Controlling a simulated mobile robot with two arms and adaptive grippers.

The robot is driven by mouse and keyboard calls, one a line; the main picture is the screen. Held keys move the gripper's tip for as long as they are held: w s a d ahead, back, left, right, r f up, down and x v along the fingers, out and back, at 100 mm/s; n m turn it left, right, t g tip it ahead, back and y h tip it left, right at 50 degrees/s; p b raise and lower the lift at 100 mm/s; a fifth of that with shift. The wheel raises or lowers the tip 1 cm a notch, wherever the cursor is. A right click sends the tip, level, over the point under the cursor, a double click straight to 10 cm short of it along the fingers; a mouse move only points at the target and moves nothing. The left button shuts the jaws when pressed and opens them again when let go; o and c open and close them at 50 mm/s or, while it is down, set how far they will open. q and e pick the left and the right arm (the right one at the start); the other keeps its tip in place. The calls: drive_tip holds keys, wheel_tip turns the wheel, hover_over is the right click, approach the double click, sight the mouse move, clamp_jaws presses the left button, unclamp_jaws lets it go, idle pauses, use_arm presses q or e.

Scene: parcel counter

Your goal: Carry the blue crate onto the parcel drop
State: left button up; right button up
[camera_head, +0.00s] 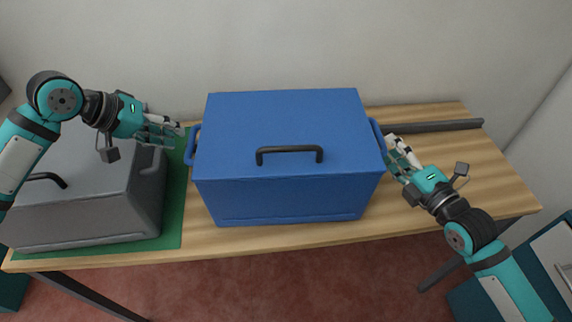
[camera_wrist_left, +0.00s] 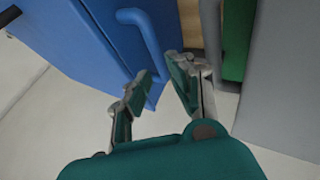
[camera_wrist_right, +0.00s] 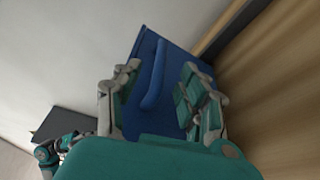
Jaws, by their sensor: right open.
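The blue crate (camera_head: 285,195) stands lidded in the middle of the wooden table, with a dark handle on its lid and a blue side handle at each end. My left gripper (camera_head: 180,131) is open beside its left end. In the left wrist view the left side handle (camera_wrist_left: 147,38) lies just beyond the fingertips (camera_wrist_left: 160,75), not clasped. My right gripper (camera_head: 388,155) is open at the right end. In the right wrist view the right side handle (camera_wrist_right: 153,80) shows between its spread fingers (camera_wrist_right: 158,85). A green mat (camera_head: 174,205), possibly the parcel drop, lies left of the crate.
A grey crate (camera_head: 85,222) with a dark handle covers most of the green mat. A dark bar (camera_head: 435,126) lies along the table's back right. The wooden table (camera_head: 460,160) is bare around it. A wall stands close behind.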

sight(381, 135)
use_arm(q)
drive_tip(key=x, duration=0.5)
drive_tip(key=shift+f, duration=0.1)
use_arm(e)
drive_tip(key=x, duration=0.5)
drive_tip(key=shift+w, duration=0.1)
use_arm(q)
drive_tip(key=shift+c, duration=0.3)
use_arm(e)
drive_tip(key=shift+c, duration=0.3)
use_arm(q)
clamp_jaws()
use_arm(e)
drive_tip(key=c, duration=0.4)
clamp_jaws()
